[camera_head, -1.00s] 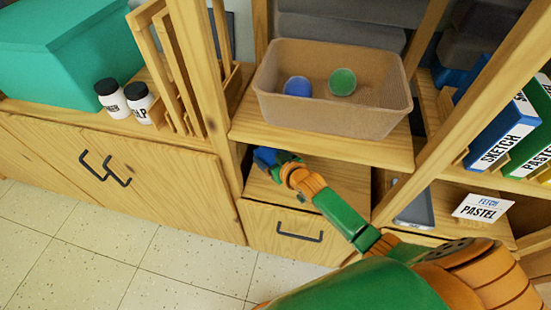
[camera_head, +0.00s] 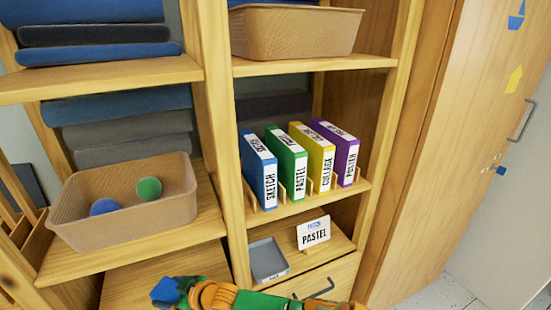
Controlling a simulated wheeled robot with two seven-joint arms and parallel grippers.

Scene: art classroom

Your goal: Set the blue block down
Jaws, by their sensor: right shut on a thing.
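The blue block (camera_head: 164,291) shows at the bottom left of the head view, at the tip of my right gripper (camera_head: 180,289). The gripper is green and orange and is shut on the block. Its fingers are partly cut off by the picture's lower edge. The block is in front of the lower left shelf board; whether it touches the board I cannot tell. A grey tray (camera_head: 268,259) lies on the lower right shelf, to the right of the gripper. Beside it stands a white card (camera_head: 313,232) reading PASTEL. My left gripper is not in view.
A tan bin (camera_head: 125,218) with a blue ball (camera_head: 104,206) and a green ball (camera_head: 148,188) sits above the gripper. Several colored binders (camera_head: 288,165) stand in a rack on the right. A wooden post (camera_head: 222,150) divides the shelves. A drawer handle (camera_head: 318,290) shows below.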

